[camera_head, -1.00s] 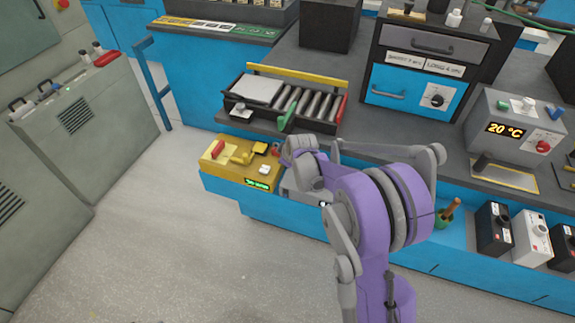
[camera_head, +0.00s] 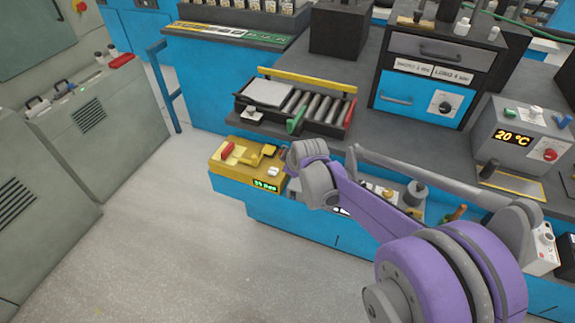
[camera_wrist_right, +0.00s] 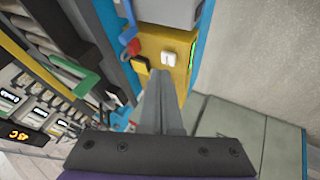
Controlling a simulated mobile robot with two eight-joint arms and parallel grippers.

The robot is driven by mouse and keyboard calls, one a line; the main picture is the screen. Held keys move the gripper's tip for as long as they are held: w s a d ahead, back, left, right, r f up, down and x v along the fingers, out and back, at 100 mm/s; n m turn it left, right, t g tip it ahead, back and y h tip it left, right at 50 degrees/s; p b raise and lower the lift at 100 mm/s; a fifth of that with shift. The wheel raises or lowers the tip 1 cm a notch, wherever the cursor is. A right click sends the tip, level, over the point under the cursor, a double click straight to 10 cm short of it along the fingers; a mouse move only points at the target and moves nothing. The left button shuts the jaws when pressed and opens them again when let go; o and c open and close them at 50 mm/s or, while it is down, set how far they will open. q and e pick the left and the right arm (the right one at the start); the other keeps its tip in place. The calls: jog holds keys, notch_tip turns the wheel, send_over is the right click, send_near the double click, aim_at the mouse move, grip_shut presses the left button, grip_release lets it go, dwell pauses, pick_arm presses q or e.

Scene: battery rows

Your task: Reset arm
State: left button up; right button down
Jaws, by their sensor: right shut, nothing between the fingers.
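My right arm, purple and grey, reaches across the lower right of the head view, its wrist (camera_head: 315,178) beside the yellow device at the bench front. In the right wrist view my right gripper (camera_wrist_right: 160,78) shows as two grey fingers pressed together with nothing between them. Its fingertips point toward the yellow device (camera_head: 248,165), which also shows in the wrist view (camera_wrist_right: 182,45); whether they touch it I cannot tell. In the head view the fingers are hidden behind the wrist. My left gripper is not in view.
A tray with metal rollers (camera_head: 330,110) lies on the bench behind the wrist. A drawer cabinet (camera_head: 470,55) and a grey unit reading 20 °C (camera_head: 513,137) stand to the right. Grey cabinets (camera_head: 95,130) stand left. The floor (camera_head: 190,250) between is clear.

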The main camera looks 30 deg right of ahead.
jog(key=s+a+r+m+g+p, duration=0.1)
jog(key=s+a+m, duration=0.2)
jog(key=s, duration=1)
jog(key=s+a+r+m+g+y+p, duration=0.1)
jog(key=s+a+m, duration=0.3)
jog(key=s+a, duration=0.4)
jog(key=s+p, duration=0.1)
jog(key=s, duration=0.4)
jog(key=shift+s+a, duration=0.15)
jog(key=shift+s, duration=0.2)
jog(key=shift+r, duration=0.1)
